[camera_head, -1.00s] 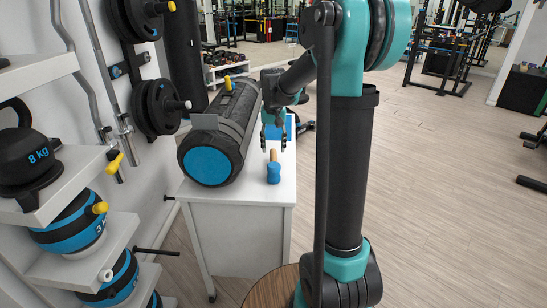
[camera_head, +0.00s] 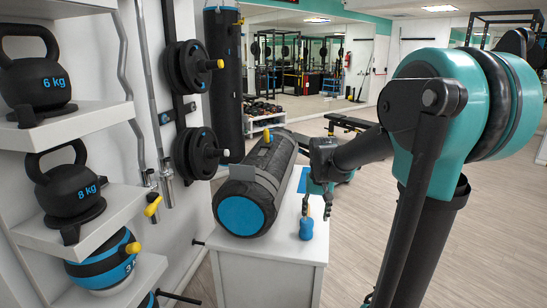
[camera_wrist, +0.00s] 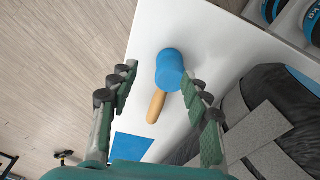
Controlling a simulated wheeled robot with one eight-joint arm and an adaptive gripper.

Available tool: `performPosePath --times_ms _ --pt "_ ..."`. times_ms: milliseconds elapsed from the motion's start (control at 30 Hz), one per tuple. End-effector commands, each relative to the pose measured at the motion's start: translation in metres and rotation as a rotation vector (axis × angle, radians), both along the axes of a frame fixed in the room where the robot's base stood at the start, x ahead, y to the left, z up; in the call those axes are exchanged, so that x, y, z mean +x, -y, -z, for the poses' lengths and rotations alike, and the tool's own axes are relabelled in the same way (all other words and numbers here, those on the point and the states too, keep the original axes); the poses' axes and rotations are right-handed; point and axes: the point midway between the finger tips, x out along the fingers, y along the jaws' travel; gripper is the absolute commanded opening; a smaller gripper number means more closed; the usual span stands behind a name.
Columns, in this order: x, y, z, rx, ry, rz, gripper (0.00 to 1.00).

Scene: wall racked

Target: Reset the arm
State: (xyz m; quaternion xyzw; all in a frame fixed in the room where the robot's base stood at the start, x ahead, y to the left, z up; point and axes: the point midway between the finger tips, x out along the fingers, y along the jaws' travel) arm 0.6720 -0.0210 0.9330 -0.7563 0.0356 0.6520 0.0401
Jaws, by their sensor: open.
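My gripper (camera_head: 316,208) is open and empty, pointing down above the white cabinet top, close to a mallet. In the wrist view its two fingers (camera_wrist: 158,85) spread on either side of the mallet, with the mallet seen between them. The mallet has a blue head (camera_wrist: 170,68) and a short wooden handle (camera_wrist: 156,106). In the head view the mallet's blue head (camera_head: 306,229) stands on the cabinet top; the gripper partly overlaps its handle. I cannot tell how far above it the fingers are.
A black and blue cylindrical bag (camera_head: 262,185) lies on the white cabinet (camera_head: 262,278) just left of my gripper. A blue flat patch (camera_wrist: 133,147) lies near the mallet. Kettlebell shelves (camera_head: 90,222) and wall-mounted plates (camera_head: 196,150) stand left. Open floor lies right.

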Motion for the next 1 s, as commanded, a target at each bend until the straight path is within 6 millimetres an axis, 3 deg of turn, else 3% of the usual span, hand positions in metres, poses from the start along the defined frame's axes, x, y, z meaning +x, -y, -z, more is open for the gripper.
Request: performPosePath --times_ms 33,200,400,600,1000 --pt "-0.025 0.004 0.011 0.000 0.024 -0.010 0.48" --pt "-0.096 0.013 0.050 -0.006 0.112 -0.051 0.48" --pt "-0.158 0.018 0.088 -0.016 0.190 -0.088 0.48" --pt "-0.182 0.020 0.103 -0.022 0.221 -0.101 0.48" --pt "-0.183 0.020 0.104 -0.022 0.222 -0.102 0.48"
